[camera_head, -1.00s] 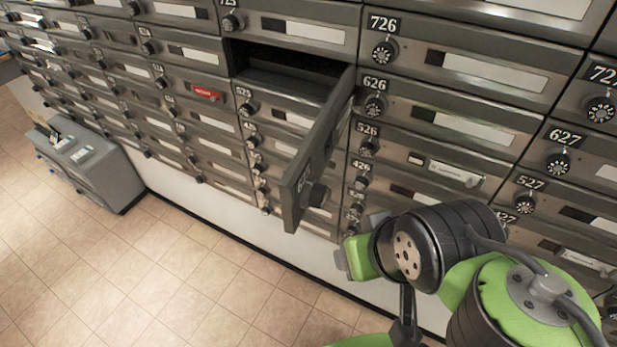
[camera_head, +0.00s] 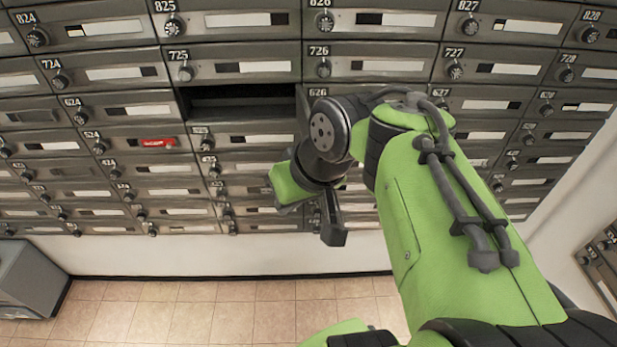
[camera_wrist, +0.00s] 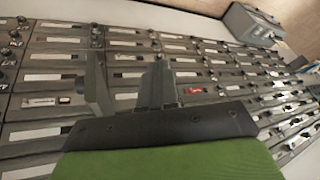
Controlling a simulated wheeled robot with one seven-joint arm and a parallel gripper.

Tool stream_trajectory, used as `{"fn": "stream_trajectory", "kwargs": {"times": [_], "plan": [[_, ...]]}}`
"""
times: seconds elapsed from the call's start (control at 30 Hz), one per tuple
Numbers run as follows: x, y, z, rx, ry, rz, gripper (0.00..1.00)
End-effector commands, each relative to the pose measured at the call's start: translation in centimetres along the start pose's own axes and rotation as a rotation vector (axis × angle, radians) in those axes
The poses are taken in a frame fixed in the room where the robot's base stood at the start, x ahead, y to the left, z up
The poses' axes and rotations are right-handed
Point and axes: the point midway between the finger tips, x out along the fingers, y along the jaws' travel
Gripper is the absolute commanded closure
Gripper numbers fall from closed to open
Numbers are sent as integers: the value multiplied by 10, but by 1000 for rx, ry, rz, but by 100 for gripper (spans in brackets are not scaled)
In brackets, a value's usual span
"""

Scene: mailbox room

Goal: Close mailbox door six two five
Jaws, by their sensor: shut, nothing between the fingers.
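The open compartment of mailbox 625 (camera_head: 240,104) shows as a dark slot below number 725 in the head view. Its door (camera_head: 302,112) seems to stand out from the right side of the opening, seen nearly edge-on; my arm hides most of it. My gripper (camera_head: 284,206) is below and right of the opening, in front of the lower mailbox rows. Its fingers also show in the wrist view (camera_wrist: 128,78), with the mailbox wall beyond them. It is shut and holds nothing. I cannot tell whether it touches the door.
Rows of shut mailboxes fill the wall around the opening. A red label (camera_head: 153,143) is on a door to the left. A grey box (camera_head: 30,280) stands on the floor at lower left. Tiled floor (camera_head: 190,315) is clear below the wall. A side wall (camera_head: 580,230) is at right.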

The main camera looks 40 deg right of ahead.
Motion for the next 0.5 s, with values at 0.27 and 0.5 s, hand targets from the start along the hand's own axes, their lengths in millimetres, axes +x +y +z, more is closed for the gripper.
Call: {"fn": "stream_trajectory", "kwargs": {"times": [0.27,0.5], "plan": [[-6,32,-20,56,5,-33,100],[-15,80,-33,117,24,-72,100]]}}
